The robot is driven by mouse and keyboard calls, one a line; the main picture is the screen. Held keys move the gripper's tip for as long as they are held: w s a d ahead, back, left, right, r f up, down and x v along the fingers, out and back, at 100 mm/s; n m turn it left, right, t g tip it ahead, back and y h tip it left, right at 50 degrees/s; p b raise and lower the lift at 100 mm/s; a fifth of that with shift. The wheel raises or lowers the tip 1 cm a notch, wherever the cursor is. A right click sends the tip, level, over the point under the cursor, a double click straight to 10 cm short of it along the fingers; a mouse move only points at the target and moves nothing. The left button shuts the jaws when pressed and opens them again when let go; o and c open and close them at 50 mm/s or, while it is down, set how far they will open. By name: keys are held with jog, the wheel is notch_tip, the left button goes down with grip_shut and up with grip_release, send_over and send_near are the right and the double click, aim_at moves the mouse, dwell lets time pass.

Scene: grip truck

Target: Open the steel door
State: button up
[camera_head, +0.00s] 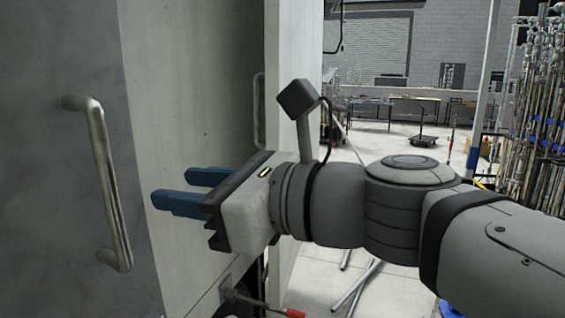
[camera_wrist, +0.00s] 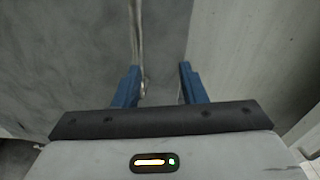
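The steel door (camera_head: 50,190) is a dark grey panel at the left of the head view. It carries a vertical metal bar handle (camera_head: 108,190). My gripper (camera_head: 172,188) is to the right of the handle, apart from it in that view, with its blue fingers pointing left. In the wrist view, my gripper (camera_wrist: 159,70) has its fingers spread with nothing between them. The handle (camera_wrist: 137,38) shows there as a thin bar beyond the tip of the left finger. Whether the door is ajar, I cannot tell.
Loose metal tubes (camera_head: 360,285) lie on the floor. A rack of rods (camera_head: 535,110) stands at right. Open floor lies beyond.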

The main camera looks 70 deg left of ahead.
aim_at(110, 169)
jog(key=shift+m+g, duration=0.3)
jog(key=shift+g, duration=0.6)
jog(key=s, duration=0.1)
jog(key=s+r, duration=0.1)
jog(key=s, duration=0.1)
jog(key=s+r, duration=0.1)
jog(key=shift+s+a, duration=0.3)
jog(key=shift+s, duration=0.1)
jog(key=p+x, duration=0.1)
jog(key=x, duration=0.5)
jog(key=shift+s+a+p, duration=0.35)
jog(key=shift+s+a, duration=0.1)
jog(key=shift+c, duration=0.6)
grip_shut()
